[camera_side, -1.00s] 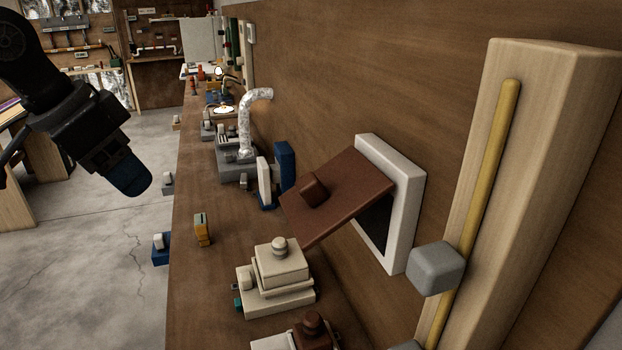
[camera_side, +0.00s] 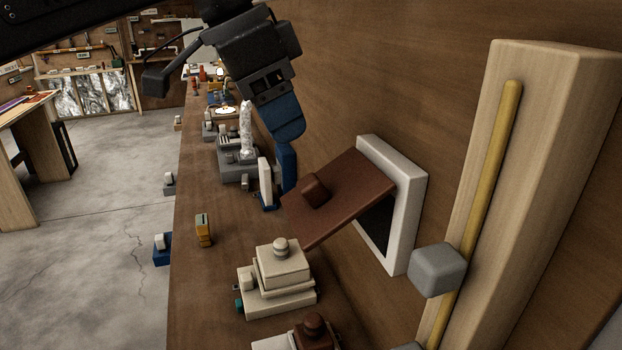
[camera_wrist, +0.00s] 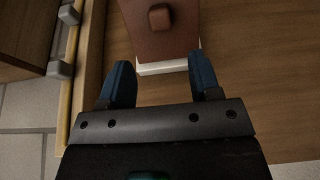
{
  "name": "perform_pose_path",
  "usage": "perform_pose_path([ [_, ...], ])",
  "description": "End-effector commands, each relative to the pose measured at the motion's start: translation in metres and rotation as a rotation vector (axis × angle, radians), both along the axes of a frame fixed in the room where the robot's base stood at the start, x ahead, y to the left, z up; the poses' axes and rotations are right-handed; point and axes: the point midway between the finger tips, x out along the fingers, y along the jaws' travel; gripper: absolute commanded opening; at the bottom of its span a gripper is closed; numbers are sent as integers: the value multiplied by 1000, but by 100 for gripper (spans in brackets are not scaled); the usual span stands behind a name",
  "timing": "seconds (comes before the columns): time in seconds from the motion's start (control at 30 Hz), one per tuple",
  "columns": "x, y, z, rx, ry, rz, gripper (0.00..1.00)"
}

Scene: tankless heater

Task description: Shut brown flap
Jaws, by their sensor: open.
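The brown flap (camera_side: 338,197) has a small square brown knob and is hinged at the white frame (camera_side: 406,215) on the wooden wall. It stands tilted out from the frame, and the dark opening shows beneath it. My gripper (camera_side: 288,132) has blue fingers and is above and behind the flap in the side view, apart from it. In the wrist view my gripper (camera_wrist: 160,82) is open and empty. The brown flap (camera_wrist: 160,30) with its knob shows beyond the fingertips, with a strip of the white frame (camera_wrist: 163,66) below it.
A cream stepped block (camera_side: 277,275) with a knob stands below the flap. A yellow rail with a grey slider (camera_side: 437,269) is on the wooden post at right. Blue and white upright pieces (camera_side: 267,183) and a silver pipe (camera_side: 246,128) stand behind the flap.

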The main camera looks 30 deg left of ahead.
Motion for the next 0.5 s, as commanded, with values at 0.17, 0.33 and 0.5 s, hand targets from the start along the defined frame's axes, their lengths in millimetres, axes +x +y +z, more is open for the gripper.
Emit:
perform_pose_path([
  [0.17, 10, -10, -36, 3, 4, 0, 57],
  [0.33, 19, -19, -66, 2, 2, 1, 57],
  [0.5, 25, -25, -86, 1, 0, 1, 57],
])
